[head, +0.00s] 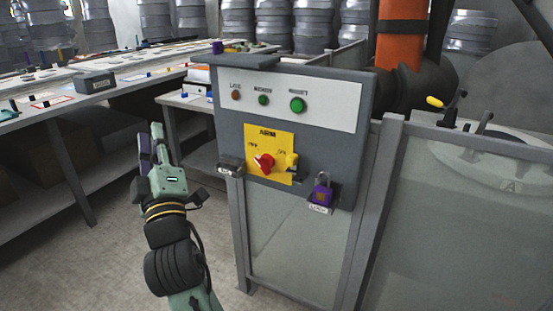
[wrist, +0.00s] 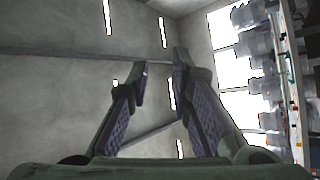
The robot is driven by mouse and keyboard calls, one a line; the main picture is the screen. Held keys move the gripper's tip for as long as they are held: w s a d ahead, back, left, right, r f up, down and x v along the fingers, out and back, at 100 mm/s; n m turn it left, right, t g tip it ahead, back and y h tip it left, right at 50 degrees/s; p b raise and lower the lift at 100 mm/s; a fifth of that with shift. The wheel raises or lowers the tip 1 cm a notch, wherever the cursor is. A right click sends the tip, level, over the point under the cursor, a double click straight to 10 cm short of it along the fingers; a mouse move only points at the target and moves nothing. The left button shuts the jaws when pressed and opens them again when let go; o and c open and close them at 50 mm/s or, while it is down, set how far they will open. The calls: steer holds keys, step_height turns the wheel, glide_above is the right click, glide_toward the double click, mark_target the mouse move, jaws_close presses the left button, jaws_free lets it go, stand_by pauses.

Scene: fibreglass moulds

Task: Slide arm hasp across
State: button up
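The grey control cabinet (head: 230,122) carries a yellow plate (head: 270,140) marked ARM. A red rotary knob (head: 264,162) sits on the plate. A small yellow piece (head: 291,160), possibly the arm hasp, is at the plate's right edge beside the knob. A purple padlock (head: 321,193) with a white tag hangs at the panel's lower right, apart from the knob. My gripper (head: 156,138) is left of the cabinet, pointing up and touching nothing. In the wrist view, its two purple-padded fingers (wrist: 160,72) are apart with nothing between them.
A small dark labelled block (head: 231,166) juts from the cabinet's left edge. Indicator lights (head: 298,105) sit above the plate. A long workbench (head: 60,108) with loose items runs along the left. A fence post (head: 380,200) stands at right. Bare floor (head: 120,240) surrounds my arm.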

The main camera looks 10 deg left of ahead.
mark_target(297, 160)
steer(key=w+d+f+h, duration=0.3)
steer(key=w+d+f, duration=0.1)
steer(key=w+d+f+h, duration=0.4)
steer(key=shift+w+h, duration=0.25)
steer(key=shift+h, duration=0.05)
steer(key=shift+c, duration=1.2)
steer(key=w+d+f+h, duration=0.1)
steer(key=d+f, duration=0.1)
steer(key=w+d+f+g+h, duration=0.1)
steer(key=d+f+h, duration=0.1)
steer(key=d, duration=0.1)
steer(key=w+d+f+h, duration=0.1)
steer(key=d+f, duration=0.1)
steer(key=shift+w+d+f+g+h+p, duration=0.3)
steer(key=shift+w+d+g+h+p, duration=0.1)
jaws_close()
steer(key=w+p, duration=0.1)
steer(key=w, duration=0.3)
steer(key=w+p, duration=0.1)
steer(key=w, duration=0.4)
steer(key=shift+w+a+r, duration=0.15)
steer(key=shift+w, duration=0.15)
steer(key=d, duration=0.2)
steer(key=s+d+p, duration=0.1)
steer(key=shift+d, duration=0.4)
